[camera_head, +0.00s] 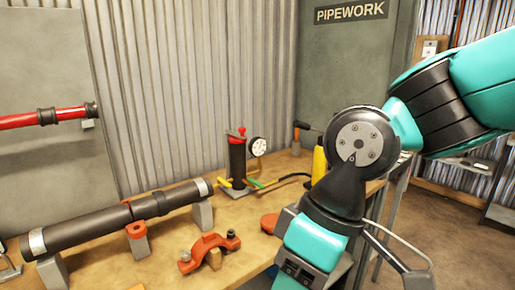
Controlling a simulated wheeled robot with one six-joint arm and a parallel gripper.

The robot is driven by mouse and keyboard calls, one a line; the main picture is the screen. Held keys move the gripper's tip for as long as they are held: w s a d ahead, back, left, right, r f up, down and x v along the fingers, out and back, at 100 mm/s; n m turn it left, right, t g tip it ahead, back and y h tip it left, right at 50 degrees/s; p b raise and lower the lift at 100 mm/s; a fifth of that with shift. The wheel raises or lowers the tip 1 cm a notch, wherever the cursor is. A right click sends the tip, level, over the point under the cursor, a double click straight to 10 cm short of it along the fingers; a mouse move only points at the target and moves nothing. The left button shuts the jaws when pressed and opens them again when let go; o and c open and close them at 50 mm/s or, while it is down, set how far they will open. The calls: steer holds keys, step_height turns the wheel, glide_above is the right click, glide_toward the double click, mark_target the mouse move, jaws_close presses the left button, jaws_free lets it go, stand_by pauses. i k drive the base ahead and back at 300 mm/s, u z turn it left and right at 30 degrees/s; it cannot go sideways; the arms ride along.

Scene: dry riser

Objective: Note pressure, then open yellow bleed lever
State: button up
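The pressure gauge (257,146) is a round white dial beside a black upright cylinder with a red top (237,157) at the back of the bench. Its reading is too small to make out. A small yellow lever (225,182) shows at the cylinder's foot, on the left. A green lever (256,184) is on the right side of the foot. I cannot tell the yellow lever's exact setting. My arm comes in from the right and bends down in front of the bench's right end. My gripper's fingertips are out of frame, and no contact with the levers shows.
A black pipe (90,232) lies on grey supports along the bench's left. A red clamp (210,249) lies in front. A black hose (284,179) runs right from the cylinder. A yellow bottle (319,163) stands partly behind my arm. Bare bench (178,228) shows between pipe and cylinder.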

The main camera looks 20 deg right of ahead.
mark_target(220, 180)
steer(key=u, duration=0.3)
steer(key=i, duration=1.15)
steer(key=z, duration=0.1)
